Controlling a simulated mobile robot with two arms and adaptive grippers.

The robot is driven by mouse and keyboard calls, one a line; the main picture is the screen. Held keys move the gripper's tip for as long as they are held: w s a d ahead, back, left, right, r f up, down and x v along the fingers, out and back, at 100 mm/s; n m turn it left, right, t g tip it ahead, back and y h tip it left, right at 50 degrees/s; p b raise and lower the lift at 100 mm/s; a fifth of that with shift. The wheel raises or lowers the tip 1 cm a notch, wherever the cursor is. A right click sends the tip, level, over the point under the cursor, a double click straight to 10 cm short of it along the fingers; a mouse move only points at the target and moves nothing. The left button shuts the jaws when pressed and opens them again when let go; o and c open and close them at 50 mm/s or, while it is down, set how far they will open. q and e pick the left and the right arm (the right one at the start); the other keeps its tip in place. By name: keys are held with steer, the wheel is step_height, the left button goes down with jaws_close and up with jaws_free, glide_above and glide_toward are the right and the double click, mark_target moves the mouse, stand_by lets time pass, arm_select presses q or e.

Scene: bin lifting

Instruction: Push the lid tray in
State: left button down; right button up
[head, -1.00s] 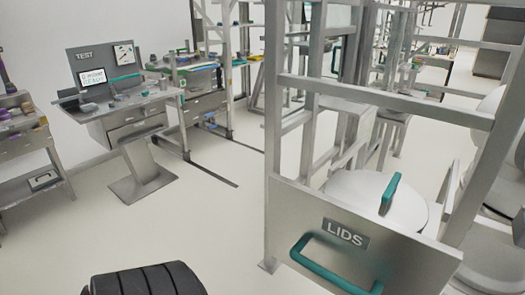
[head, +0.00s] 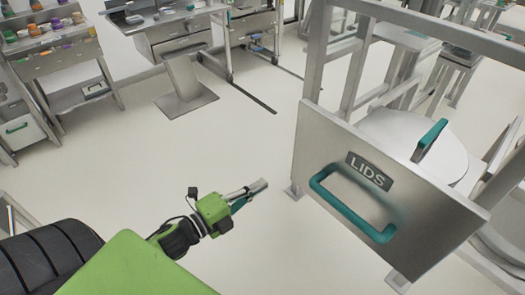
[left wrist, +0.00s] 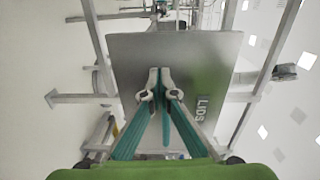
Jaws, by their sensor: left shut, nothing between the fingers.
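The lid tray (head: 340,150) has a grey metal front panel with a LIDS label and a teal handle (head: 350,212). It sits in the metal rack at the right of the head view. A round pale lid with a teal handle (head: 432,135) lies behind the panel. My left gripper (head: 262,185) is shut and empty, left of the panel and apart from it in the head view. In the left wrist view the shut fingers (left wrist: 159,75) point toward the panel (left wrist: 190,50), with the LIDS label to their right. My right gripper is not in view.
The rack's upright post (head: 316,60) stands at the panel's left side. A workbench (head: 165,30) and a shelf with small colored items (head: 50,45) stand at the back left. The floor between them and the rack is clear.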

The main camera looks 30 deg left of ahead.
arm_select(q)
steer(key=r, duration=0.2)
steer(key=p, duration=0.3)
glide_toward(302, 154)
steer(key=shift+m, duration=0.3)
steer(key=x, duration=0.6)
steer(key=shift+w+d+f, duration=0.15)
steer(key=shift+w, duration=0.35)
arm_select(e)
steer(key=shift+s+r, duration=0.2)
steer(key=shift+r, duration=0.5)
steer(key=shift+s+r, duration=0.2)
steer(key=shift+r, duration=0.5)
